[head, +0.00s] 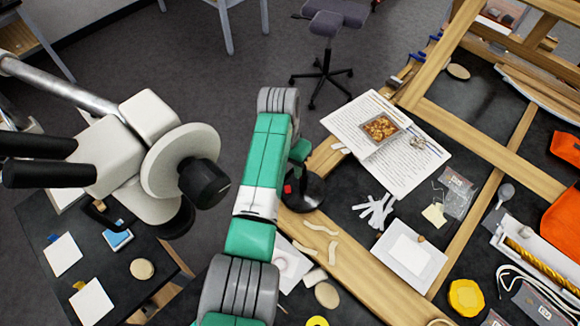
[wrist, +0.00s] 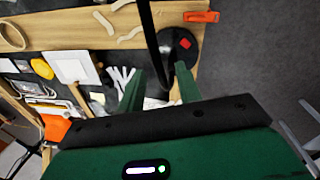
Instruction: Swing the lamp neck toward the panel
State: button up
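The lamp's round black base (head: 306,192) with a red switch sits on the wooden frame edge, partly behind my arm in the head view. In the wrist view the base (wrist: 184,47) is near the top and the thin black lamp neck (wrist: 151,34) runs down from the top edge toward my gripper (wrist: 161,88). My two green fingers stand apart, with the neck's lower visible end between them in the picture; I cannot tell whether it touches either. In the head view my gripper is mostly hidden by my arm. A small gilt panel (head: 381,128) lies on printed sheets.
A white microscope-like head (head: 150,155) on a metal arm hangs at the left. Wooden beams (head: 480,145) cross the dark worktop. White strips (head: 376,210), a white tray (head: 409,255) and a yellow object (head: 466,297) lie around. A stool (head: 330,30) stands behind.

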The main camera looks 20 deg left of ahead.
notch_tip(320, 180, up, 6)
jog(key=shift+a+r, duration=0.25)
jog(key=shift+a, duration=0.15)
jog(key=shift+w, duration=0.1)
jog(key=w+d+r+t+y+p, duration=0.1)
jog(key=w+d+r+t, duration=0.3)
jog(key=r, duration=0.3)
jog(key=w+d+r+t+p, duration=0.1)
jog(key=w+d+r+t, duration=0.25)
jog(key=r, duration=0.35)
jog(key=s+d+r+t+p, duration=0.1)
jog(key=d+r+t, duration=0.15)
jog(key=r, duration=0.45)
jog(key=s+d+r+t, duration=0.1)
jog(key=d+r+t, duration=0.1)
jog(key=r+t, duration=0.3)
jog(key=s+d+r+t, duration=0.1)
jog(key=s+r+t, duration=0.2)
jog(key=s+r, duration=0.4)
jog(key=s+d+r+n+t+p, duration=0.1)
jog(key=s+d+r+t, duration=0.1)
jog(key=s+r, duration=0.6)
jog(key=s+d+r+n+t+p, duration=0.1)
jog(key=s+r+t, duration=0.4)
jog(key=s+r, duration=0.3)
notch_tip(320, 180, up, 4)
jog(key=shift+s+d+f+y, duration=0.15)
jog(key=shift+s+d+y, duration=0.1)
jog(key=shift+y, duration=0.15)
jog(key=shift+w, duration=0.1)
